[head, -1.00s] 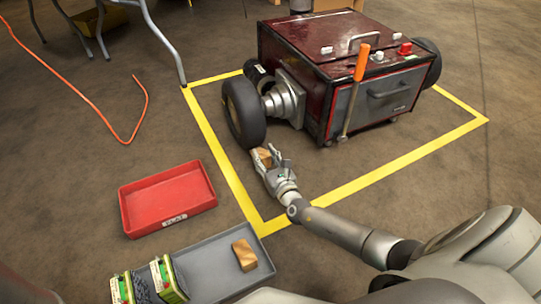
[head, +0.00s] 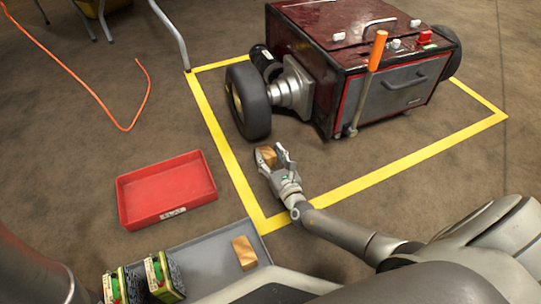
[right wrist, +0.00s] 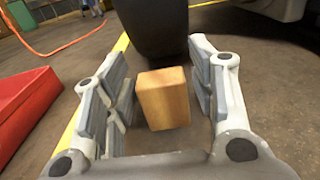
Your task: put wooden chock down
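A wooden chock (head: 268,156) sits on or just above the floor inside the yellow tape, in front of the black wheel (head: 249,102) of the dark red cart. In the right wrist view the chock (right wrist: 163,98) stands between the fingertips, with a narrow gap on each side. My right gripper (head: 270,158) is open around it; in the wrist view the finger pads (right wrist: 160,95) do not touch it. The black wheel (right wrist: 152,28) shows right behind the chock. A second wooden chock (head: 244,253) lies in a grey tray (head: 212,250). My left gripper is not in view.
The cart (head: 350,70), with an orange-handled lever (head: 377,50), stands inside the yellow tape (head: 232,180). A red tray (head: 165,190) is empty on the floor to the left. Green-topped units (head: 160,275) are at the grey tray's left end. An orange cable (head: 85,80) lies farther back.

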